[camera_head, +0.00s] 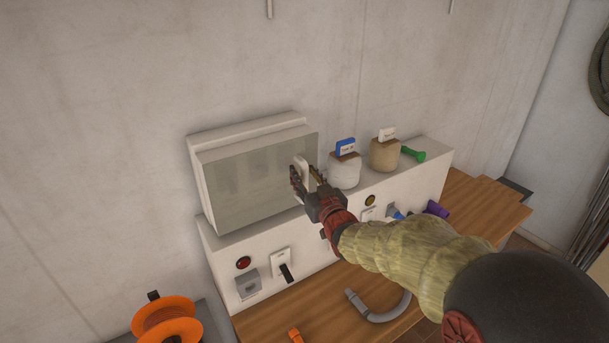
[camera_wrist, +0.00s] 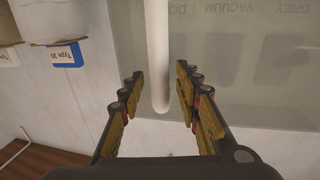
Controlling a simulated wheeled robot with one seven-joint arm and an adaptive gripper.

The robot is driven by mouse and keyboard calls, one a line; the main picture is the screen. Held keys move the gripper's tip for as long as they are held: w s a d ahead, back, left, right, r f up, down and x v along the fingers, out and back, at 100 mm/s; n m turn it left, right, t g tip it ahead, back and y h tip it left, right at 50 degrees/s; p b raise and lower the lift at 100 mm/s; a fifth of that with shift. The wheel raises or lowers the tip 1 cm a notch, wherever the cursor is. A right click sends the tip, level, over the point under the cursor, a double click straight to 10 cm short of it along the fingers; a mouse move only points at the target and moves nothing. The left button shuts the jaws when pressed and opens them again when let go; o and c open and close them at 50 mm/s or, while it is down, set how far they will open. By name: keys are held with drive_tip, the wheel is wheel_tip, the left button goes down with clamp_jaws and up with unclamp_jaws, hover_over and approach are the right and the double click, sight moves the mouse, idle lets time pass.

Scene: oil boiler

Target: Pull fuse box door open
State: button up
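The fuse box (camera_head: 255,170) is a white case against the wall with a grey, see-through door. The door looks shut. A white upright handle (camera_head: 302,170) stands at the door's right side; in the wrist view the handle (camera_wrist: 157,50) is a pale rounded bar. My gripper (camera_head: 307,178) is at the handle. In the wrist view my gripper (camera_wrist: 160,92) is open, with one finger on each side of the handle's end and a visible gap on both sides. Dark shapes show faintly behind the door panel.
The fuse box stands on a white console (camera_head: 270,255) with switches and a red lamp. Two jars (camera_head: 344,172) (camera_head: 385,155) with labels and a green item (camera_head: 413,154) stand right of the door. Below is a wooden table (camera_head: 270,322) with a grey hose (camera_head: 378,312). An orange reel (camera_head: 166,322) is at lower left.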

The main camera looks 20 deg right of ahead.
drive_tip(key=c, duration=0.3)
clamp_jaws()
idle(0.6)
